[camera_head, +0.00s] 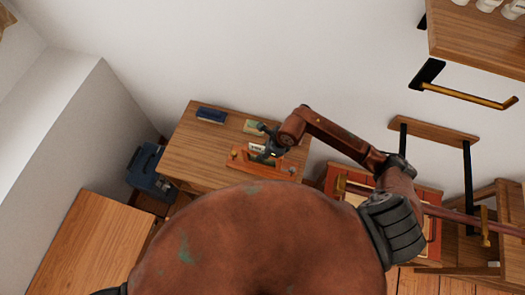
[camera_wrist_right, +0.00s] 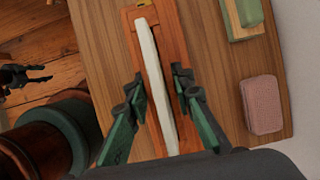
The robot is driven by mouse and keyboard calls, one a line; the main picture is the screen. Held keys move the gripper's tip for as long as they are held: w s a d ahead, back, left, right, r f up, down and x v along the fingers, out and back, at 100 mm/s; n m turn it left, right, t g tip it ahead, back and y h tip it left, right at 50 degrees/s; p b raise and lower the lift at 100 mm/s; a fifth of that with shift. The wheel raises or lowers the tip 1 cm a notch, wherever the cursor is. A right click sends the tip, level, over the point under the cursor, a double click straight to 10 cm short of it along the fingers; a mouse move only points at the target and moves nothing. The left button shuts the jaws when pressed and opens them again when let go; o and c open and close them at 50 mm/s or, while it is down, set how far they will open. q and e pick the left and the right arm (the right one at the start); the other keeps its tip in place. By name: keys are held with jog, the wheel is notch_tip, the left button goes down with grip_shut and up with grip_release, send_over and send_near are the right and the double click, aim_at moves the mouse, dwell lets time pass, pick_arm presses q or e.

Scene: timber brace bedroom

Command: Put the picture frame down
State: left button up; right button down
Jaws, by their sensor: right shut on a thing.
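My right gripper (camera_head: 268,146) is over the wooden desk (camera_head: 185,160). In the right wrist view its two green fingers (camera_wrist_right: 157,88) stand on both sides of a thin, pale slab (camera_wrist_right: 147,50), which looks like the picture frame seen edge-on. The gripper is shut on it. In the head view a small white part of the frame (camera_head: 257,148) shows by the fingers. Below it is an orange-brown wooden piece (camera_head: 240,165) on the desk; whether the frame touches it I cannot tell.
A dark blue book (camera_head: 211,115) lies at the desk's back left. A green item (camera_wrist_right: 249,12) and a pink block (camera_wrist_right: 262,104) lie right of the frame in the wrist view. A blue case (camera_head: 146,165) stands left of the desk. Wall shelves (camera_head: 480,40) hang at right.

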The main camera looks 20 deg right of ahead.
jog(key=shift+w+r, duration=0.1)
jog(key=c, duration=1.7)
grip_release()
jog(key=shift+p+v, duration=3.6)
jog(key=shift+v, duration=2.4)
